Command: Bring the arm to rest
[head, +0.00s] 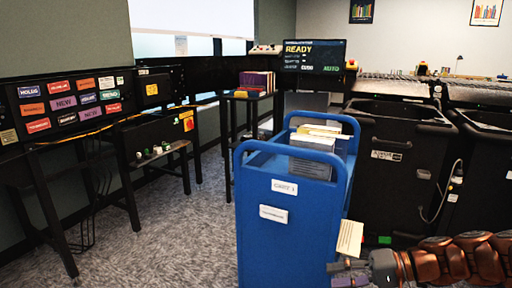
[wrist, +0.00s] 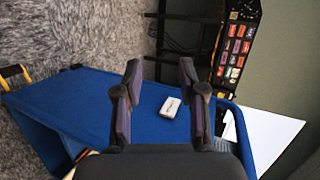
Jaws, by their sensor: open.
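My gripper (head: 347,275) shows at the lower right of the head view, at the end of my copper-coloured arm, close to the right side of the blue cart. In the wrist view my gripper (wrist: 160,92) has its two dark fingers apart with nothing held between them. Behind the fingers is the blue cart (wrist: 75,105), with a small white label (wrist: 170,107) seen through the gap.
The blue cart (head: 255,245) holds books (head: 315,143). A cream card (head: 349,238) shows just above my gripper; its support is unclear. Black bins (head: 400,190) stand behind at right. A label board (head: 70,103) is at left. Carpet (head: 185,235) left of the cart is clear.

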